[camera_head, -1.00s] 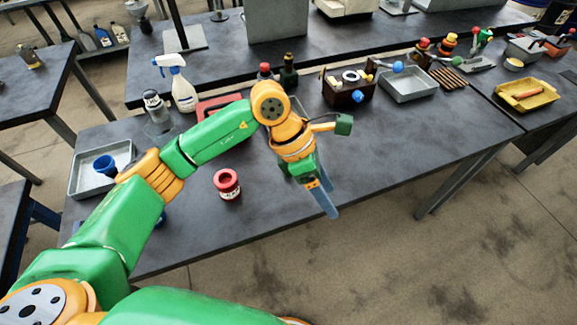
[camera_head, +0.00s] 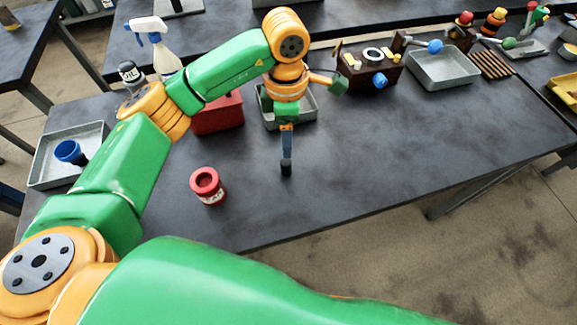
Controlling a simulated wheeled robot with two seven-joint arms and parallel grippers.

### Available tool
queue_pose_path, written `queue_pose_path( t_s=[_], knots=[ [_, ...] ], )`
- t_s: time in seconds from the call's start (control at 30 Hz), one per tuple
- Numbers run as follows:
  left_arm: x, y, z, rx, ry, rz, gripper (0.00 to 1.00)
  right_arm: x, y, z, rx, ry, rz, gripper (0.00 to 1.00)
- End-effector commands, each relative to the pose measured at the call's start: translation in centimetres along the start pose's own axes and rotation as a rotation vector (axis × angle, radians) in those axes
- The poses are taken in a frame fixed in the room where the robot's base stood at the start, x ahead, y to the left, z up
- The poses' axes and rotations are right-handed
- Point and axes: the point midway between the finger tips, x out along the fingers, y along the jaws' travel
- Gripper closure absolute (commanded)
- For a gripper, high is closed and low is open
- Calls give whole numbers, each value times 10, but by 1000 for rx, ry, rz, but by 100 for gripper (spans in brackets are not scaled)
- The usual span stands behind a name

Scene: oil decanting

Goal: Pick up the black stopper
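The black stopper (camera_head: 286,170) is a small dark piece at the tips of my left gripper (camera_head: 287,158), over the middle of the dark table (camera_head: 390,165). The gripper points straight down, and its blue fingers are seen edge-on as one narrow strip overlapping the stopper's upper part. The gap between the fingers is hidden, so I cannot tell whether they grip the stopper. I also cannot tell whether the stopper touches the table. My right gripper is not in view.
A red container (camera_head: 207,185) stands left of the gripper. A red box (camera_head: 218,114) and grey tray (camera_head: 309,104) lie behind. An oil bottle (camera_head: 130,75), spray bottle (camera_head: 157,45) and left tray (camera_head: 44,169) with a blue cup (camera_head: 70,152) stand left. The table right of the gripper is clear.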

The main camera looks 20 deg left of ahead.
Motion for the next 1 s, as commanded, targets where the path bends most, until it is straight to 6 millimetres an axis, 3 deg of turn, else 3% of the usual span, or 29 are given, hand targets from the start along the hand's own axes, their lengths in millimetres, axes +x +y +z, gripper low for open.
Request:
queue_pose_path(
  t_s=[0.03, 0.17, 0.37, 0.5, 0.63, 0.83, 0.87, 1.0],
  knots=[
    [18, 0, 0, 0, 0, 0, 31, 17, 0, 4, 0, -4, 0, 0],
    [28, 0, 0, 0, -1, -1, 31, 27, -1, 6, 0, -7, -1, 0],
    [46, -2, -1, 0, 2, -6, 31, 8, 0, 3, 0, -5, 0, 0],
    [73, -6, -2, 1, 2, -7, 31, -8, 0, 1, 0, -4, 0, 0],
    [93, -5, -2, 0, 0, -3, 31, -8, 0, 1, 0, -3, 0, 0],
    [96, -4, -2, 1, -1, 0, 31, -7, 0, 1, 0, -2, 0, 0],
    [96, -4, -2, 1, -1, 0, 37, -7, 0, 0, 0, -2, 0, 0],
    [96, -4, -2, 1, -1, 0, 74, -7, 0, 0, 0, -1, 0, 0]
  ],
)
